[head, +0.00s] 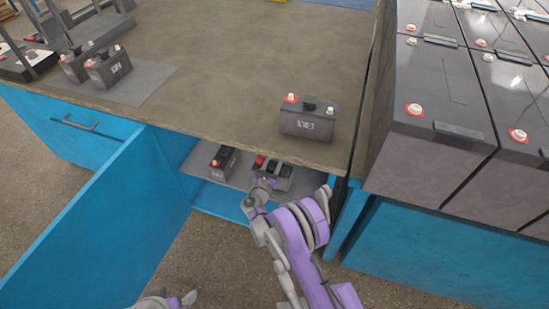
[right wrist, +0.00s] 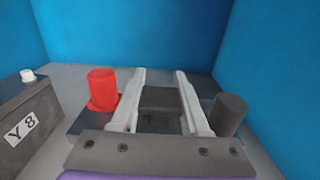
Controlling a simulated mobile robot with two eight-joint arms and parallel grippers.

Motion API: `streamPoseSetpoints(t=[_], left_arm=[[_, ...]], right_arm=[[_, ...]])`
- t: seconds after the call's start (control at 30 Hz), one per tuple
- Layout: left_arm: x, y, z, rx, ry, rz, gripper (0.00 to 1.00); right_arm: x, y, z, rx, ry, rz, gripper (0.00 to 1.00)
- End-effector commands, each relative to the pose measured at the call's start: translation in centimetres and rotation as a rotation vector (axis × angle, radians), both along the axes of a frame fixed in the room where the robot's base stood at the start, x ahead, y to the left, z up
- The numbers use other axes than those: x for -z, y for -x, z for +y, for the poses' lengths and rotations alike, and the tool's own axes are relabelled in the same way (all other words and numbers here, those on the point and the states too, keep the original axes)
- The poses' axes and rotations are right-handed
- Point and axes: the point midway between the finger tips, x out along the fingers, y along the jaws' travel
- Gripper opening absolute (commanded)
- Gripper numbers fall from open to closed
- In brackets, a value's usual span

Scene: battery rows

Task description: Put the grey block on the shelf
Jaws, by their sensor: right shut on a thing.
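My right gripper (head: 268,182) reaches into the open blue cabinet under the bench. In the right wrist view its fingers (right wrist: 160,73) are shut on the dark grey block, a battery-like case with a black handle (right wrist: 162,100), a red terminal and a dark terminal. The block also shows in the head view (head: 285,183), at the grey-lined shelf (head: 203,163) inside the cabinet. Whether its underside touches the shelf is hidden. My left gripper (head: 182,299) is at the bottom edge, partly cut off; its opening is unclear.
A battery marked Y 8 (right wrist: 28,125) stands left of the held block on the shelf, also in the head view (head: 224,162). The blue door (head: 110,225) hangs open at left. Another battery (head: 306,122) stands above on the bench top (head: 220,80). Large batteries (head: 440,130) fill the right.

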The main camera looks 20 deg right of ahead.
Motion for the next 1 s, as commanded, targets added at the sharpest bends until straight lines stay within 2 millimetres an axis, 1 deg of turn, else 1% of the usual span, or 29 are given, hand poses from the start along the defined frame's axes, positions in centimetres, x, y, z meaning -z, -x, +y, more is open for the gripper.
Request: streamPoseSetpoints(t=[0.03, 0.1, 0.5, 0.53, 0.67, 0.7, 0.93, 1.0], left_arm=[[0.22, -0.04, 0.00, 0.000, 0.000, 0.000, 0.96], [0.30, -0.06, 0.00, 0.000, 0.000, 0.000, 0.96], [0.32, -0.06, 0.00, 0.000, 0.000, -0.001, 0.96], [0.32, -0.06, 0.00, 0.000, 0.000, -0.001, 0.96], [0.31, -0.06, 0.00, 0.000, 0.000, -0.001, 0.96], [0.31, -0.06, 0.00, 0.000, 0.000, -0.001, 0.96], [0.25, -0.05, 0.00, 0.000, 0.000, 0.000, 0.96], [0.15, -0.03, 0.00, 0.000, 0.000, 0.000, 0.96]], right_arm=[[0.52, -0.04, -0.03, 0.001, 0.003, -0.001, 0.00], [0.94, -0.03, -0.03, 0.001, 0.003, -0.001, 0.00], [1.28, 0.01, -0.03, 0.001, 0.003, -0.001, 0.00], [1.45, 0.05, -0.02, 0.000, 0.000, 0.000, 0.48], [1.41, 0.05, -0.03, 0.000, 0.000, 0.000, 0.72], [1.41, 0.04, -0.02, 0.000, 0.000, 0.000, 0.75], [1.11, 0.04, -0.04, 0.001, 0.000, 0.000, 0.75], [1.06, 0.43, 0.31, 0.000, 0.000, 0.000, 0.75]])
